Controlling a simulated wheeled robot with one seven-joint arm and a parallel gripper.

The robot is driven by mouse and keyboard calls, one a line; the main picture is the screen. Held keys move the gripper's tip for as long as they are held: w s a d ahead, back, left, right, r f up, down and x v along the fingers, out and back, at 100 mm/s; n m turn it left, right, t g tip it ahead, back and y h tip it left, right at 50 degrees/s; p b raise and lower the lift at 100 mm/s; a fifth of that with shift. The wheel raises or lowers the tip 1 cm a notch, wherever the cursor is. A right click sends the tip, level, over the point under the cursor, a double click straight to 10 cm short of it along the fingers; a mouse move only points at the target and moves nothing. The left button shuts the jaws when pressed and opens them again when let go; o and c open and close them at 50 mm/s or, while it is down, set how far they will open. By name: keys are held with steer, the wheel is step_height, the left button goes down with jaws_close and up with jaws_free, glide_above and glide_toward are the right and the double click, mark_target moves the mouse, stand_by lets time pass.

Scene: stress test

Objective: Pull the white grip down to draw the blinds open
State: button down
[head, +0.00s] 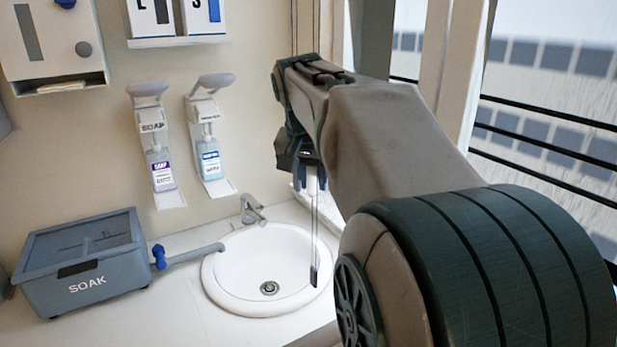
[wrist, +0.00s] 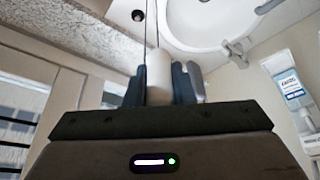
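The white grip (wrist: 159,76) is a pale upright cylinder between the two blue-grey fingers of my gripper (wrist: 160,84) in the wrist view. The fingers lie close against both its sides. In the head view my gripper (head: 310,178) points down above the right part of the sink, with a bit of the white grip (head: 311,184) showing between its fingers. A thin cord (head: 313,235) hangs below it to a small dark weight (head: 314,277) over the basin. Cords also run up the wall above my gripper. I cannot make out the blind itself; my arm covers part of the window.
A white round sink (head: 225,275) with a grey tap (head: 252,209) is set in the counter below. A grey SOAK box (head: 85,265) stands at left. Two dispensers (head: 152,150) (head: 208,150) hang on the wall. The window frame (head: 460,75) stands close behind my arm.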

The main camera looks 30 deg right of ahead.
step_height(320, 180, down, 14)
steer(key=b, duration=1)
steer(key=shift+f+b, duration=0.25)
steer(key=shift+b, duration=0.15)
steer(key=c, duration=1.2)
jaws_free()
steer(key=shift+c, duration=0.2)
steer(key=p+v, duration=0.1)
steer(key=v, duration=1.3)
steer(key=shift+p, duration=0.3)
steer(key=shift+f, duration=0.1)
